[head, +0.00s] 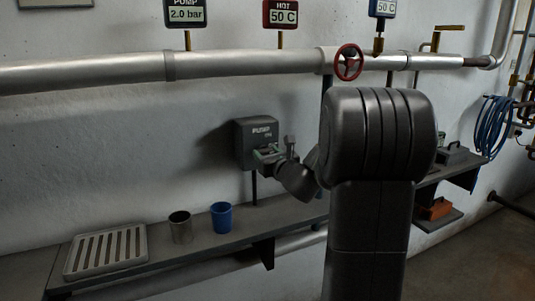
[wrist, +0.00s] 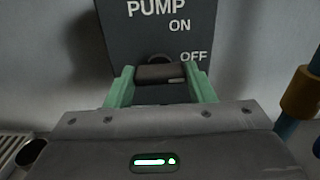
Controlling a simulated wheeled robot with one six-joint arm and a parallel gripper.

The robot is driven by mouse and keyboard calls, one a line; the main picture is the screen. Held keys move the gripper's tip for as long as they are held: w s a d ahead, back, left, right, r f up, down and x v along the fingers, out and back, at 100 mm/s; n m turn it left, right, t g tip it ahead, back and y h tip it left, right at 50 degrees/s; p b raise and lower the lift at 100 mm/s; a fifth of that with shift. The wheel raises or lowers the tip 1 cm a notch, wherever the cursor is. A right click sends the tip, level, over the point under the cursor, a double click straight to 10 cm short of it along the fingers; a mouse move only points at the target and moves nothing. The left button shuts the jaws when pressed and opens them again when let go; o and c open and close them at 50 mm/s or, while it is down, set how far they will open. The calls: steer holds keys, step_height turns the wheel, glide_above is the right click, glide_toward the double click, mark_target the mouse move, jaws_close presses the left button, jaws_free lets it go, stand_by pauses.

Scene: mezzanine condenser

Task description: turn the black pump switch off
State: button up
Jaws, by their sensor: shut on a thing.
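The pump switch box (head: 243,146) is a dark grey box on the wall above the shelf, lettered PUMP. In the wrist view its face (wrist: 125,45) shows ON above OFF at the right. My gripper (head: 268,154) is at the front of the box. In the wrist view its green fingers (wrist: 161,79) stand on either side of the black switch handle (wrist: 155,72) and are shut on it. The handle lies crosswise, with a small pale mark near its right end, below the word OFF. The handle's lower part and base are partly hidden.
A metal cup (head: 180,228), a blue cup (head: 221,217) and a slatted tray (head: 106,250) stand on the shelf (head: 200,243) below. A pipe (head: 250,62) with a red valve wheel (head: 348,62) runs above. A blue hose (head: 490,128) hangs at the right.

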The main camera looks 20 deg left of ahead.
steer(key=shift+m, duration=0.3)
steer(key=o, duration=1)
steer(key=v, duration=1.4)
steer(key=shift+b, duration=0.4)
steer(key=shift+a, duration=0.1)
steer(key=x, duration=1.3)
steer(key=shift+w+a+p, duration=0.3)
steer(key=shift+p, duration=0.1)
